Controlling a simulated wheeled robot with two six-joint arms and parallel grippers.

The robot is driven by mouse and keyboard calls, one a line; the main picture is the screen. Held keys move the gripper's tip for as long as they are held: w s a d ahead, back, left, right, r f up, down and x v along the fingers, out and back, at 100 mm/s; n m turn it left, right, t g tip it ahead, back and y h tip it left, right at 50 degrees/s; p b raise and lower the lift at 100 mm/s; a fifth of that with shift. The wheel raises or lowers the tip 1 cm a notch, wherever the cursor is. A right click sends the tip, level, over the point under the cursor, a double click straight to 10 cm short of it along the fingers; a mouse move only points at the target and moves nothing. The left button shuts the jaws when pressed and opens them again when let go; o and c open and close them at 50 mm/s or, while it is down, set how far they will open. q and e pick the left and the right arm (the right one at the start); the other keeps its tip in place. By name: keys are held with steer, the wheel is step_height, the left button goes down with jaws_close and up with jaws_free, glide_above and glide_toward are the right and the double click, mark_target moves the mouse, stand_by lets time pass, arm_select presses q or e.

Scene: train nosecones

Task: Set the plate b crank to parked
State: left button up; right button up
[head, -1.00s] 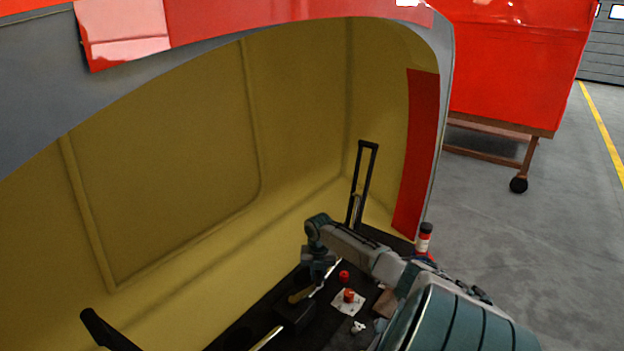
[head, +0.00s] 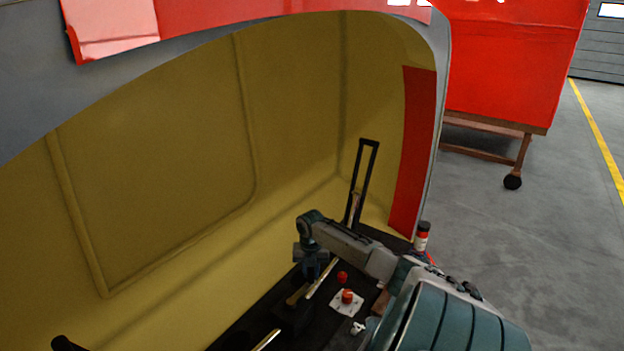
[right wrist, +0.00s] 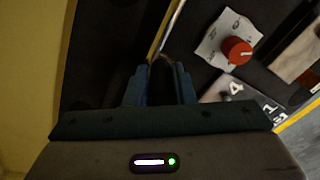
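My right gripper (head: 312,276) points down over the dark bench (head: 238,333) inside the yellow shell. In the right wrist view its two blue fingers (right wrist: 160,82) stand apart, with a dark shape with a brownish rounded edge between them. I cannot tell whether they press on it. A short tan handle (head: 297,297) lies just left of the gripper in the head view, on or by a dark block (head: 294,316). I cannot tell which part is the plate b crank, and no plate letter is legible.
A red knob (head: 347,297) sits on a white sheet (head: 341,308), also in the right wrist view (right wrist: 237,50). A second red knob (head: 342,278) stands behind it. A tall black frame (head: 363,185) rises at the bench's back. The yellow wall (head: 150,170) closes the far side.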

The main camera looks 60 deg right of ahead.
steer(key=o, duration=0.3)
steer(key=shift+w+a+f, duration=0.1)
steer(key=shift+w+a, duration=0.05)
steer(key=shift+a, duration=0.3)
steer(key=shift+o, duration=0.4)
steer(key=shift+w+a, duration=0.1)
steer(key=shift+r, duration=0.2)
steer(key=shift+d+r, duration=0.3)
steer(key=shift+r, duration=0.05)
steer(key=r, duration=0.3)
steer(key=r+b, duration=0.1)
steer(key=r, duration=0.2)
steer(key=r+b, duration=0.1)
steer(key=r, duration=0.3)
steer(key=shift+a, duration=0.3)
